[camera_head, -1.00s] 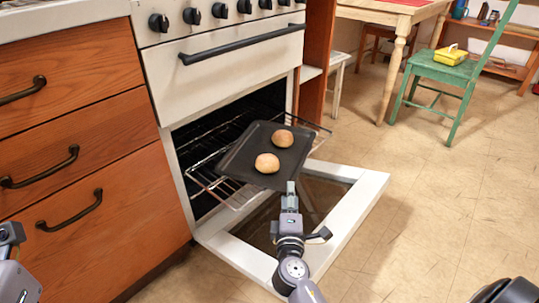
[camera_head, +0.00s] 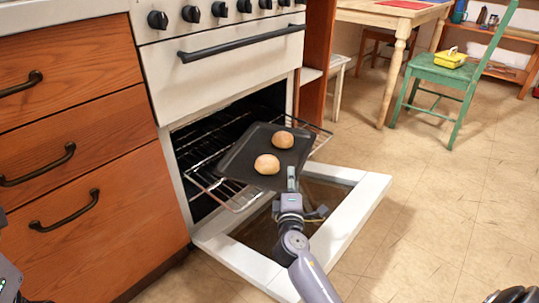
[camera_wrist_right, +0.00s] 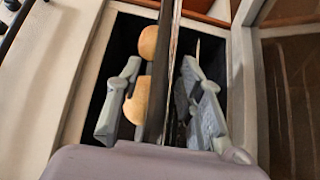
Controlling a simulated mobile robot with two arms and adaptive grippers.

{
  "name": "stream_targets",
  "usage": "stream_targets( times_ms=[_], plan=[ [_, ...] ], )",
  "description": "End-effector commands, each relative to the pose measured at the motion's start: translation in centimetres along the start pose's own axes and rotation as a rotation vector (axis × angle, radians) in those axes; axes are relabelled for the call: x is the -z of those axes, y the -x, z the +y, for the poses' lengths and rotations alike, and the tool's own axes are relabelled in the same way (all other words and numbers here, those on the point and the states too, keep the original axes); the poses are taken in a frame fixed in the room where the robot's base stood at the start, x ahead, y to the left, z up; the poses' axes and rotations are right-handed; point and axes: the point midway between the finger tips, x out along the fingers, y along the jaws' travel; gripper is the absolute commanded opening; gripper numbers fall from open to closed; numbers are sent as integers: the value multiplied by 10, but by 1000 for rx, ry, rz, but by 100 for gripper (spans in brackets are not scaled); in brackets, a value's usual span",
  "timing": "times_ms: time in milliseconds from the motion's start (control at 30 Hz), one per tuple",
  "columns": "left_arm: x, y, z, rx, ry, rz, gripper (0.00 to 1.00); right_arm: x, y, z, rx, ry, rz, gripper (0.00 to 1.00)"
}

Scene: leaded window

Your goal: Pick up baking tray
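The dark baking tray (camera_head: 238,160) lies on the oven's pulled-out wire rack, with two round buns (camera_head: 282,139) (camera_head: 267,164) on it. My right gripper (camera_head: 291,178) is at the tray's near right edge in the head view. In the right wrist view, its two fingers (camera_wrist_right: 160,103) stand apart on either side of the tray (camera_wrist_right: 160,70), seen edge-on. Gaps show between the fingers and the tray, so the gripper is open around the edge. Of my left arm only a part shows at the lower left; its fingers are out of view.
The oven door (camera_head: 345,225) is folded down below the rack. The wire rack (camera_head: 212,185) sticks out around the tray. Wooden drawers (camera_head: 90,220) stand on the left. A green chair (camera_head: 440,75) and a table (camera_head: 390,15) are at the back right. The floor on the right is clear.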

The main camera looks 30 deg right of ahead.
Motion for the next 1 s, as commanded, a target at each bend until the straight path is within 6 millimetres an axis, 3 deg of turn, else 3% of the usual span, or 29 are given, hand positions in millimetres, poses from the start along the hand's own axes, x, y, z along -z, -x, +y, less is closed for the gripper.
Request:
stream_targets(
  times_ms=[467, 1000],
  plan=[
    [0, 0, 0, 0, 1, 0, 30, 0, 0, 0, 0, -1, 0, 0],
    [0, 0, 0, 0, 1, 0, 30, 0, 0, 2, -4, -3, 1, 0]
  ],
)
